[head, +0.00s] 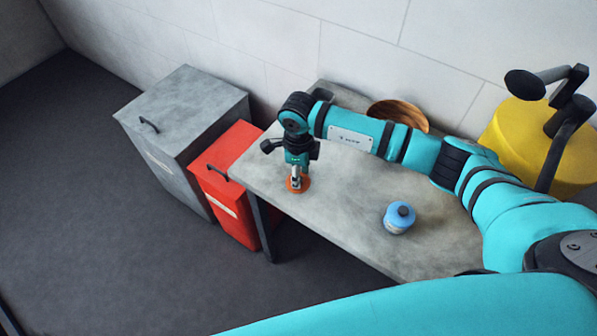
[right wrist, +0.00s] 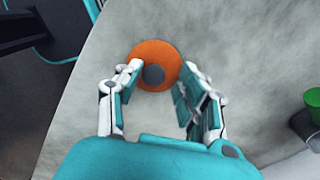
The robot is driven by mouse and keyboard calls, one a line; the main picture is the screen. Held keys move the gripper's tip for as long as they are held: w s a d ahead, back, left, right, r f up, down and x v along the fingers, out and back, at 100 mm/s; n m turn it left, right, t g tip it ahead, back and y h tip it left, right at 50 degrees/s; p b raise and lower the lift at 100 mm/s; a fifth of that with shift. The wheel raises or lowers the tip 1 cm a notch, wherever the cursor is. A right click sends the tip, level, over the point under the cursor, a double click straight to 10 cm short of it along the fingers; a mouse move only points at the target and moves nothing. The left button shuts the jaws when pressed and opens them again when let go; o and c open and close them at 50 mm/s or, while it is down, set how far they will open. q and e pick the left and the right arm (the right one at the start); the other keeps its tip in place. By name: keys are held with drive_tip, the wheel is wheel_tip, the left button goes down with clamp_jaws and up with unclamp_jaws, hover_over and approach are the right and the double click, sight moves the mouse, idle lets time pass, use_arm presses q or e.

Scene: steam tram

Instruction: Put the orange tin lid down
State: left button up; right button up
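The orange tin lid (head: 305,187) lies on the grey table near its left end. In the right wrist view the lid (right wrist: 150,50) is a flat orange disc with a round grey knob. My right gripper (head: 296,180) points down over the lid. In the right wrist view its fingers (right wrist: 160,78) stand apart, one on each side of the knob, with a gap to it on both sides. The lid looks flat on the table top. My left gripper is not in view.
The table (head: 340,225) also holds a blue tin (head: 398,218) and a wooden bowl (head: 400,114) near the wall. A red bin (head: 225,175) and a grey bin (head: 185,120) stand left of it. A yellow drum (head: 525,135) is at the right. A green object (right wrist: 306,125) shows in the wrist view.

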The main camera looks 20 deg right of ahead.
drive_tip(key=shift+w+r+b, duration=0.1)
drive_tip(key=shift+r+b, duration=0.25)
drive_tip(key=shift+r, duration=0.2)
wheel_tip(320, 180, up, 11)
drive_tip(key=b, duration=0.2)
